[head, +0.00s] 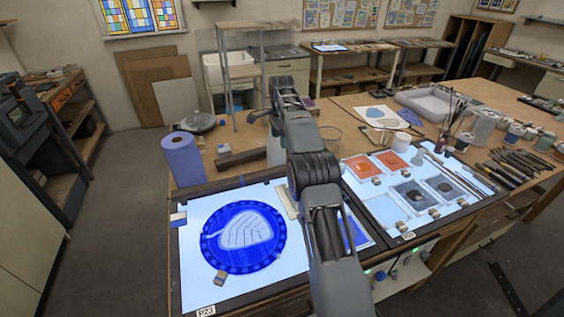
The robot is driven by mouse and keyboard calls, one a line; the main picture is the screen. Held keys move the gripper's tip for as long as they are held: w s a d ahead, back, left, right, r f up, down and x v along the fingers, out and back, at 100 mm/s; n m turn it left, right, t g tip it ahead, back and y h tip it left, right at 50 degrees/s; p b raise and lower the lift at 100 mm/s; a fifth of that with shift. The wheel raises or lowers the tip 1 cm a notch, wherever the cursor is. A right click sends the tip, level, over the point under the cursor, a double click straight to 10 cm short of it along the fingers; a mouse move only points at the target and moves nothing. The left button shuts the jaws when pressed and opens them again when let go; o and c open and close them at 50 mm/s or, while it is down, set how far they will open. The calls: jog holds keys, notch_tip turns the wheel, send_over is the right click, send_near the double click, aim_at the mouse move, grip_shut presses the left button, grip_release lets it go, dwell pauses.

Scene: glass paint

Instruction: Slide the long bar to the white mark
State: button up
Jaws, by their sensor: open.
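A pale beige bar (286,202) lies on the lit panel, just left of my arm. It may be the long bar, but my arm hides part of that area, so its full length cannot be told. I cannot make out a distinct white mark on the bright panel. My arm rises through the middle of the picture and bends over the bench.
A round blue glass piece (243,237) lies on the left lit panel (187,284), with small blocks at its edge. A blue roll (183,159) stands behind. The right lit panel holds red and grey panes (359,167). Brushes and jars crowd the bench at right.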

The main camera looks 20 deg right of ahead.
aim_at(283, 170)
jog(key=shift+m, duration=0.4)
jog(key=f, duration=1.4)
jog(key=shift+w+d+f, duration=0.25)
jog(key=shift+w+d, duration=0.05)
grip_shut()
jog(key=shift+s+f+b, duration=0.15)
jog(key=shift+s+b, duration=0.3)
jog(key=shift+b, duration=0.45)
jog(key=shift+s+b, duration=0.8)
jog(key=shift+s, duration=0.55)
jog(key=shift+r, duration=0.2)
grip_release()
